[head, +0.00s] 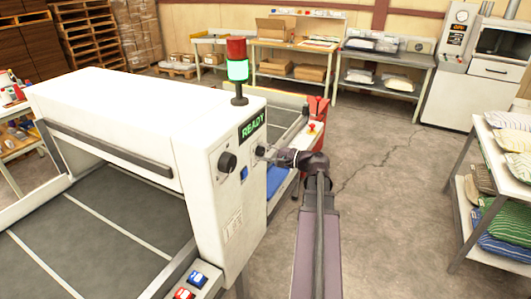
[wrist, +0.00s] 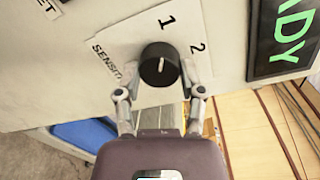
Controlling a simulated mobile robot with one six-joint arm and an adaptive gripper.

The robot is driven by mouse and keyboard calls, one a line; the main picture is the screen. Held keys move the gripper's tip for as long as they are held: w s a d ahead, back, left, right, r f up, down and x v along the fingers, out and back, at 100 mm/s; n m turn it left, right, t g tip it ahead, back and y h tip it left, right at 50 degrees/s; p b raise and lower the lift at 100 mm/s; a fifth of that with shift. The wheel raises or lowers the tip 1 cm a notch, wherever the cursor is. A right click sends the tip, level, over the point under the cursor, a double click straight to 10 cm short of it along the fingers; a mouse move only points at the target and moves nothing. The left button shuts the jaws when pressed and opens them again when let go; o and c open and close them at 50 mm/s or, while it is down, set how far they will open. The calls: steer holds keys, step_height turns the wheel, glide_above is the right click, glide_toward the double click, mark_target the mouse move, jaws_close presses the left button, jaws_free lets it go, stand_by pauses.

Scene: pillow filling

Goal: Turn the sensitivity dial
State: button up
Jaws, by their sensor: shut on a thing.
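The sensitivity dial (wrist: 160,65) is a round black knob with a white pointer line. It sits on a white plate marked SENSITIVITY, with the numbers 1 and 2 around it. The pointer line is close to upright in the wrist view, towards the 1. My gripper (wrist: 161,88) has a finger on each side of the dial and is shut on it. In the head view my gripper (head: 267,155) reaches the machine's end panel from the right, and the small dial (head: 260,151) is partly hidden there.
The white machine (head: 110,105) carries a green READY display (head: 252,128), a larger black knob (head: 227,162) and a blue button (head: 243,172). A signal tower (head: 237,72) stands on top, lit green. A shelf of pillows (head: 500,236) stands at the right, with clear floor between.

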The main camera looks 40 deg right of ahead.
stand_by(0.4)
steer(key=o, duration=1.1)
steer(key=shift+o, duration=0.2)
